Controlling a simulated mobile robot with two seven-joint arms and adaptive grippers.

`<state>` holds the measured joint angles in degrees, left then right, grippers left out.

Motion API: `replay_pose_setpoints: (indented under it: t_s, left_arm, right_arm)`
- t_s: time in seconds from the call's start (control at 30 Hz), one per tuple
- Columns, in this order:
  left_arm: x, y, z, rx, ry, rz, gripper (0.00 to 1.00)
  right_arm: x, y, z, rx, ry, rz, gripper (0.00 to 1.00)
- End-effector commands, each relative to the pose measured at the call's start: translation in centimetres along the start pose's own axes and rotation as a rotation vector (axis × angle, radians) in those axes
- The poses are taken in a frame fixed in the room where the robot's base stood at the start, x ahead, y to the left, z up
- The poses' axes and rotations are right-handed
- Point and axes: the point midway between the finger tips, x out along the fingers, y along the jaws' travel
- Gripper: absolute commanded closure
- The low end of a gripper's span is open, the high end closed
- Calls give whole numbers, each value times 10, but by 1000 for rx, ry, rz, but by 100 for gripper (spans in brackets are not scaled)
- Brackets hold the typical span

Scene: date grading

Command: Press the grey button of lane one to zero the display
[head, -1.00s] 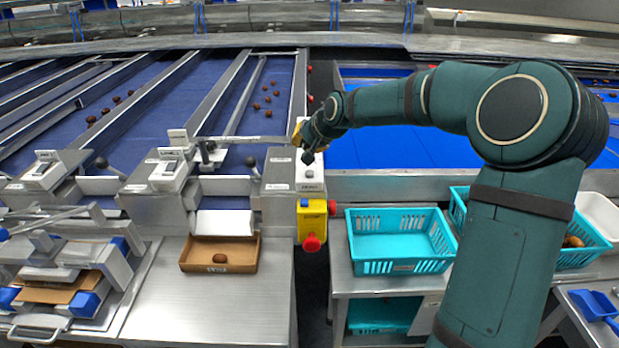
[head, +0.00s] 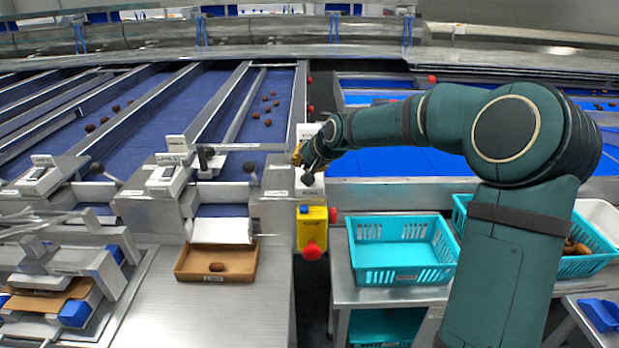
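A white control box (head: 309,131) stands at the right end of the lane machinery, in the middle of the head view. My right gripper (head: 307,178) reaches in from the right and points down at the lower part of this box. Its dark tip covers the spot where the grey button showed earlier, so the button is hidden; I cannot tell whether the tip touches it. The fingers are too small to show whether they are open or shut. White display units (head: 167,177) stand on the lane ends to the left; their readings are not legible. My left gripper is not in view.
A yellow box with a red knob (head: 311,215) hangs just below the control box. A cardboard tray (head: 185,262) with a date (head: 217,267) stands left. Turquoise baskets (head: 400,275) stand right. Several dates (head: 270,97) lie on the blue lanes.

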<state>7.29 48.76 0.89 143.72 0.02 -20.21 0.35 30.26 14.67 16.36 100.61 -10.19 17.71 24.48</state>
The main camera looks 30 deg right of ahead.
Motion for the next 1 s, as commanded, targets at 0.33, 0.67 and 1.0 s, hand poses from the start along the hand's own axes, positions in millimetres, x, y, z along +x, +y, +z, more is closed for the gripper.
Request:
replay_pose_setpoints:
  t_s: [0.33, 0.67, 1.0]
  left_arm:
    - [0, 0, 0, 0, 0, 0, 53]
    - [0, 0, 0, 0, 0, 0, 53]
    - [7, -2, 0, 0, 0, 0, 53]
  right_arm:
    - [0, 0, 0, 0, 0, 0, 100]
    - [0, 0, 0, 0, 0, 0, 100]
    - [5, 4, 4, 0, 0, 0, 100]
